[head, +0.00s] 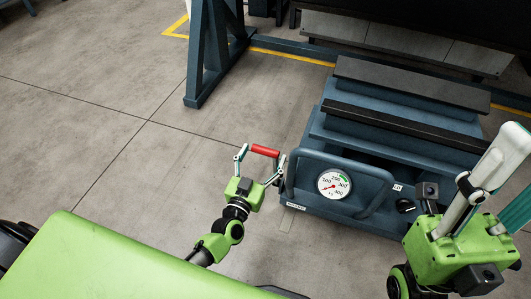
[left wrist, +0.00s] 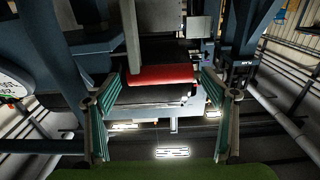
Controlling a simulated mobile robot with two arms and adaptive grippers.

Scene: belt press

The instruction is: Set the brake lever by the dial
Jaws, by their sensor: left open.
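The brake lever's red grip (head: 265,151) stands out at the left end of the blue press cart. My left gripper (head: 261,164) is open at this grip, one finger near each end. In the left wrist view the red grip (left wrist: 160,76) lies crosswise between the spread fingers (left wrist: 161,95), with gaps at both sides; contact is not visible. The round white dial (head: 334,184) faces up on the cart's front, with a green band at upper right and a red needle toward lower left. My right gripper (head: 505,185) is at the right edge, partly cut off.
A blue tubular rail (head: 338,158) arches around the dial. A black knob (head: 405,206) sits to its right. The blue cart (head: 400,145) carries dark bars. A blue frame leg (head: 205,60) stands behind at the left. The floor left of the lever is clear.

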